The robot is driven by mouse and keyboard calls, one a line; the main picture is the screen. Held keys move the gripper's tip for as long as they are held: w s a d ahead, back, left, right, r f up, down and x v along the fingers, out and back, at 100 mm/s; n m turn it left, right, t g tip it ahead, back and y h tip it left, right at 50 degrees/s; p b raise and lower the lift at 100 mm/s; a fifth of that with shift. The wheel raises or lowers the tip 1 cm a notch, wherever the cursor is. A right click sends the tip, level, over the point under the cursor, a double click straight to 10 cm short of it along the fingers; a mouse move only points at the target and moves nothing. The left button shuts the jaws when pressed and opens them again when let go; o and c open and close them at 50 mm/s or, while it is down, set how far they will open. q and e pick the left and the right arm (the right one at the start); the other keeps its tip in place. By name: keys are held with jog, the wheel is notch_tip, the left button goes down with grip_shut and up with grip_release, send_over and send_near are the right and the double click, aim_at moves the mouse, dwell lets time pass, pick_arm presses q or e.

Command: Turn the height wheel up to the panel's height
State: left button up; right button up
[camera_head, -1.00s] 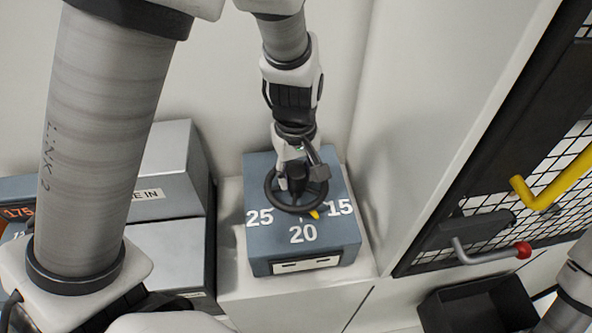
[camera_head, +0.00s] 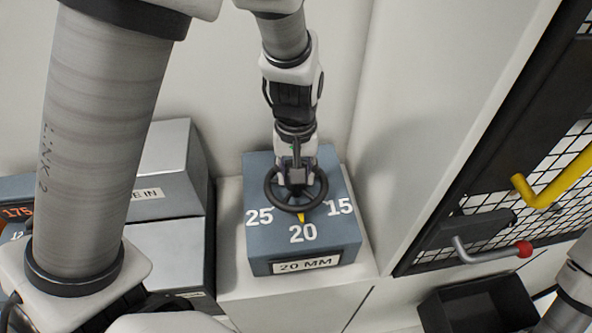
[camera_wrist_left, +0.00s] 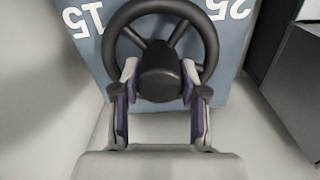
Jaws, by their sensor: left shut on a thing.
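The black height wheel (camera_head: 318,204) sits on top of a blue-grey box (camera_head: 262,239) marked 25, 20 and 15. Its yellow pointer (camera_head: 301,217) points at 20. The label (camera_head: 306,264) on the box front reads 20 MM. My left gripper (camera_head: 296,184) comes down from above and is shut on the wheel's hub. In the left wrist view the two fingers (camera_wrist_left: 160,95) sit either side of the hub, and the wheel's rim (camera_wrist_left: 207,35) shows around it. My right gripper is not in view.
Grey boxes (camera_head: 160,245) stand left of the wheel box. At right are a mesh panel (camera_head: 563,160), a yellow handle (camera_head: 556,182), a red-knobbed lever (camera_head: 490,255) and a black bin (camera_head: 478,308). A white wall (camera_head: 425,120) stands close on the right.

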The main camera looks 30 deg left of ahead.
pick_arm(q)
jog(key=shift+f, duration=0.1)
jog(key=o, duration=0.9)
jog(key=shift+c, duration=0.2)
jog(key=shift+o, duration=1.4)
jog(key=shift+w, duration=0.1)
notch_tip(320, 180, up, 12)
